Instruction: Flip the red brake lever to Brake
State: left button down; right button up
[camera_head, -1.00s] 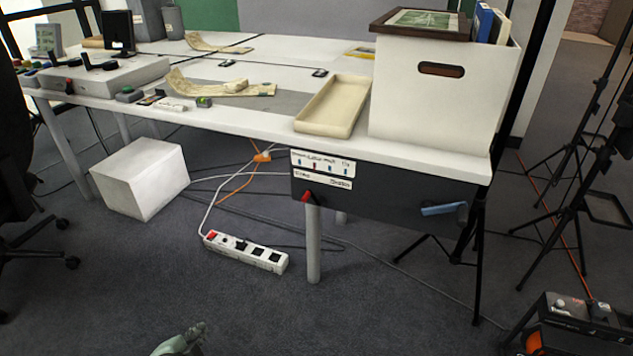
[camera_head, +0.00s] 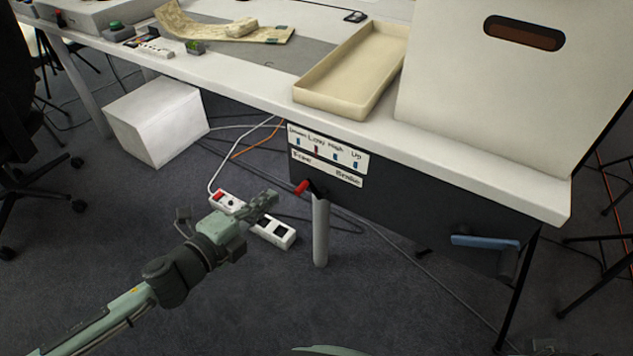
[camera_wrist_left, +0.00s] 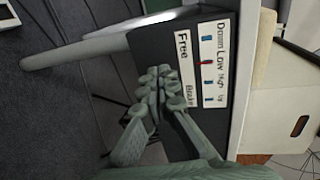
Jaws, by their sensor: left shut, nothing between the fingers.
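The red brake lever (camera_head: 302,187) sits on the dark panel (camera_head: 400,212) under the table's front edge. Its red tip points left, below the word Free on the lower white label (camera_head: 325,168); Brake is printed at that label's right end. My left gripper (camera_head: 270,198) is shut and empty, a little to the left of the lever and apart from it in the picture. In the left wrist view the shut fingers (camera_wrist_left: 158,78) show before the panel and its labels (camera_wrist_left: 188,70); I cannot make out the lever there. My right gripper is not in view.
A blue crank handle (camera_head: 485,241) is on the panel's right. A white power strip (camera_head: 272,231) and cables lie on the floor behind my gripper. A beige tray (camera_head: 345,75) and white box (camera_head: 470,85) stand above.

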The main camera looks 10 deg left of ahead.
pick_arm(q)
jog(key=x, duration=0.8)
jog(key=shift+w, duration=0.1)
jog(key=shift+s+d+p, duration=0.1)
jog(key=shift+s+d, duration=0.15)
jog(key=shift+d, duration=0.55)
jog(key=shift+s+d+p, duration=0.1)
jog(key=shift+s+d, duration=0.15)
jog(key=shift+d, duration=0.55)
jog(key=shift+s+d+p, duration=0.1)
jog(key=shift+s+d, duration=0.2)
jog(key=shift+d, duration=0.5)
jog(key=s+a+b, duration=0.1)
jog(key=s+a, duration=0.3)
jog(key=s, duration=0.2)
jog(key=shift+a, duration=0.25)
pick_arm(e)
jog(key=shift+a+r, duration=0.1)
